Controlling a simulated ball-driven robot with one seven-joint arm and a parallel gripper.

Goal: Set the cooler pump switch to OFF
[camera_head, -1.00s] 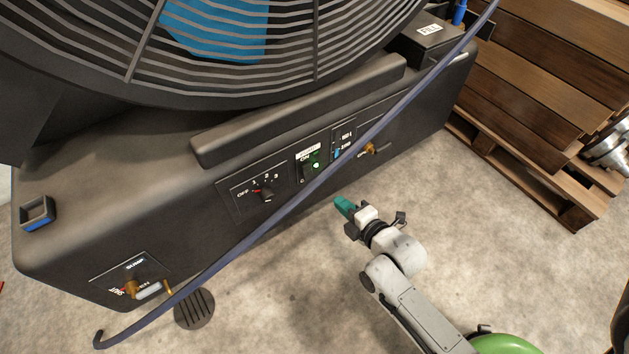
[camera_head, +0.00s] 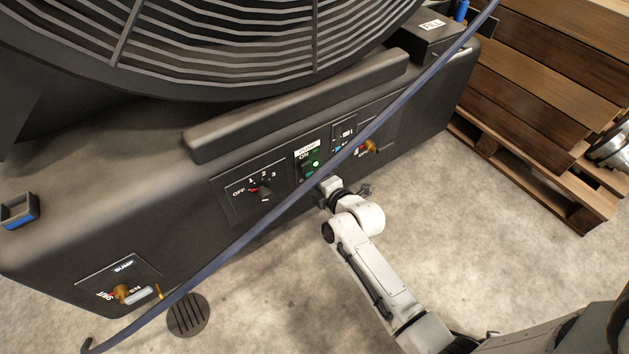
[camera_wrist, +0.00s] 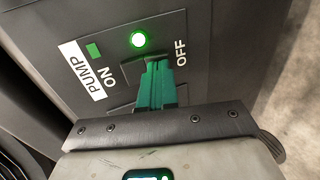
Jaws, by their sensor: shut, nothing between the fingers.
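The pump panel is on the dark cooler body (camera_head: 130,215). In the wrist view it carries a white PUMP label (camera_wrist: 86,72), ON at left, OFF at right and a lit green light (camera_wrist: 138,40). The light also shows in the head view (camera_head: 315,163). My gripper (camera_wrist: 157,75) has its green fingers shut and empty, with the tips at the panel between ON and OFF. The fingers cover most of the dark switch (camera_wrist: 131,69), so its position and any contact are unclear.
A long blue hose (camera_head: 230,252) runs diagonally across the cooler front, close by my gripper. A rotary dial (camera_head: 264,193) is left of the pump panel; a brass valve (camera_head: 371,147) is right. A wooden pallet stack (camera_head: 545,100) stands at right. The floor in front is clear.

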